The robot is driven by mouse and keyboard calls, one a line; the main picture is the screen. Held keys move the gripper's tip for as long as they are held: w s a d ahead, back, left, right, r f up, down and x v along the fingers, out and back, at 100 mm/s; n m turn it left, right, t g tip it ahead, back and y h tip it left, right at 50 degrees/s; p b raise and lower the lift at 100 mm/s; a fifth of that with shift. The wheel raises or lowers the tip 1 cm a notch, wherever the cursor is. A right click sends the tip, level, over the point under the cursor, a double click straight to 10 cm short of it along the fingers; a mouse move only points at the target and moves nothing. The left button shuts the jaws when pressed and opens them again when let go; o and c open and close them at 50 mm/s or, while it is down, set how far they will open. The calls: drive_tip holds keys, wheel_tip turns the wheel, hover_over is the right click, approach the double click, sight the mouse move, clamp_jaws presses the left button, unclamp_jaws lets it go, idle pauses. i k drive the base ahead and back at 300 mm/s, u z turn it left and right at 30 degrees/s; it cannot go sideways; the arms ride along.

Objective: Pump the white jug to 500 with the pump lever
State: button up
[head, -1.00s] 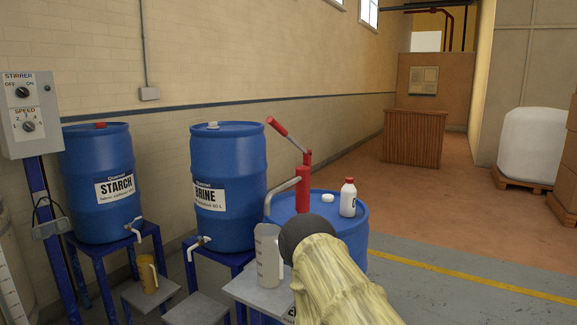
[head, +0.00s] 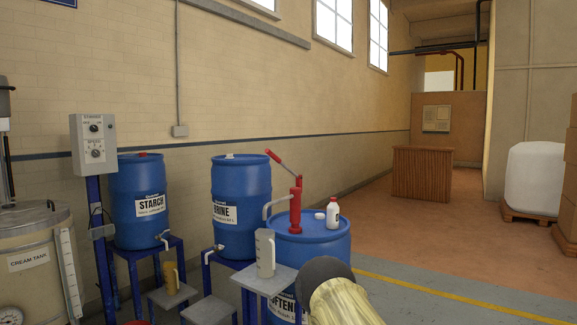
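The white jug (head: 265,255), a pale measuring jug, stands upright on a small grey stand top (head: 250,281) in front of the softener drum (head: 335,247). The red hand pump (head: 296,208) rises from that drum, and its grey spout (head: 274,203) curves down above the jug. The pump lever (head: 285,163) slants up to the left from the pump head, with a red grip at its raised end. The jug's scale and liquid level are too small to read. Part of my arm shows at the bottom, right of the jug; no gripper fingers show.
A white bottle (head: 333,213) and a white cap (head: 320,215) are on the softener drum. Blue starch (head: 139,185) and brine drums (head: 237,187) stand on blue frames to the left. A yellow jug (head: 170,277) sits on a low stand. The floor at right is open.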

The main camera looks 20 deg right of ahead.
sight(270, 153)
drive_tip(key=z, duration=0.65)
drive_tip(key=i, duration=0.4)
drive_tip(key=z, duration=0.55)
drive_tip(key=i, duration=1.35)
drive_tip(key=u, duration=2.65)
drive_tip(key=k, duration=0.75)
drive_tip(key=z, duration=0.25)
